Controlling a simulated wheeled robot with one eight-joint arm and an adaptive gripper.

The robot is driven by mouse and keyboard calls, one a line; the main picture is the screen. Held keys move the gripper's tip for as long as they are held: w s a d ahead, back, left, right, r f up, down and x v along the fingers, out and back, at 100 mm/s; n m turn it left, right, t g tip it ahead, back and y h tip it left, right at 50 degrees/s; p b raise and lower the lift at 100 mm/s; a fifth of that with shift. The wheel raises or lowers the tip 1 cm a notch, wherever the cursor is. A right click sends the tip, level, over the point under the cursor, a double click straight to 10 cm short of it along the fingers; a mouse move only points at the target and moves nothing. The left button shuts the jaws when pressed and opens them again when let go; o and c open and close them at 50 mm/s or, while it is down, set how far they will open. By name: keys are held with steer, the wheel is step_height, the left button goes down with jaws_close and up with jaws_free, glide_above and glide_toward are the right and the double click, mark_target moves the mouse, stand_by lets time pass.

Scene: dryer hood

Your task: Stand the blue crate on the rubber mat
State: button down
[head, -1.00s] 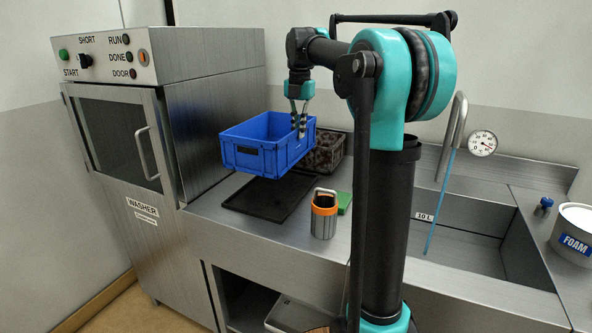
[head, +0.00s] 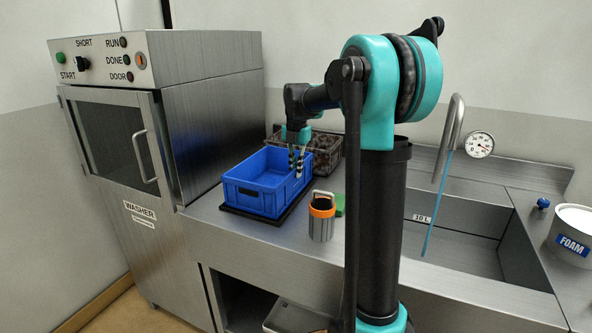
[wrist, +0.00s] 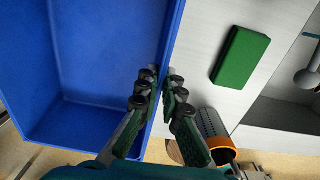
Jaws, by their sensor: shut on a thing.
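The blue crate (head: 258,199) is upright and empty, over the black rubber mat (head: 284,216) beside the washer. Only the mat's front and right edges show below it. The crate looks level and very low; I cannot tell for sure whether its base touches the mat. My gripper (head: 297,163) is shut on the crate's right wall, with one finger inside and one outside. The wrist view shows the crate (wrist: 85,60) at left and the fingertips (wrist: 160,85) pinching its rim.
A dark mesh basket (head: 318,148) stands just behind the crate. An orange-rimmed metal canister (head: 321,218) and a green block (wrist: 240,55) stand close on the right. The washer (head: 150,130) rises at left. The sink (head: 460,225) lies farther right.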

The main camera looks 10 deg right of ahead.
steer(key=shift+f, duration=0.1)
steer(key=c, duration=1.7)
jaws_free()
step_height(320, 180, up, 12)
steer(key=shift+d, duration=0.1)
